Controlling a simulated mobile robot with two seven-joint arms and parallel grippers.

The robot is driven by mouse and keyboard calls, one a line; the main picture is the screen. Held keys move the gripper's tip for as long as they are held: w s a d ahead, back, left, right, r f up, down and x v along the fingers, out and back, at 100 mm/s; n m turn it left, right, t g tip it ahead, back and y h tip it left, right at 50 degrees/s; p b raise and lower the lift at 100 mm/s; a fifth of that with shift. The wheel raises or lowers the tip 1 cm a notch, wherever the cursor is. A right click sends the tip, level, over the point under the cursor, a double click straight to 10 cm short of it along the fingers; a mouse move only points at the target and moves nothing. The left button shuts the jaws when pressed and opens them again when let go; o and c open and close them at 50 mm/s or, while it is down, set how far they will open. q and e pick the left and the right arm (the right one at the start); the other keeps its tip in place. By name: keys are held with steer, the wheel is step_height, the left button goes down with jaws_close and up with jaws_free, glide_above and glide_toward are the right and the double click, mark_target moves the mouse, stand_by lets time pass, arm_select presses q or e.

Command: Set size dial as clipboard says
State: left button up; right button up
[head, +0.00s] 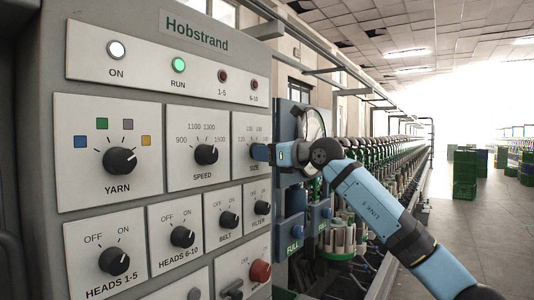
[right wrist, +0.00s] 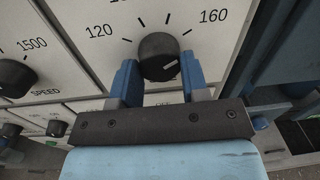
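The size dial (right wrist: 158,57) is a round black knob with a pale mark at its lower right in the right wrist view. Its printed scale reads 120 at upper left and 160 at upper right; the top numbers are cut off. My right gripper (right wrist: 160,72) has one blue finger on each side of the knob, with no clear gap. In the head view my right gripper (head: 256,152) covers the dial, below its SIZE plate's (head: 257,123) numbers. No readable clipboard shows. My left gripper is not in view.
The speed dial (head: 206,154) and yarn dial (head: 119,161) sit to the left.

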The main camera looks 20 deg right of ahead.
steer(key=shift+c, duration=1.4)
steer(key=shift+n, duration=0.3)
steer(key=shift+w+d+n+y, duration=0.1)
steer(key=shift+n+y, duration=0.3)
steer(key=shift+n, duration=7.4)
steer(key=o, duration=0.9)
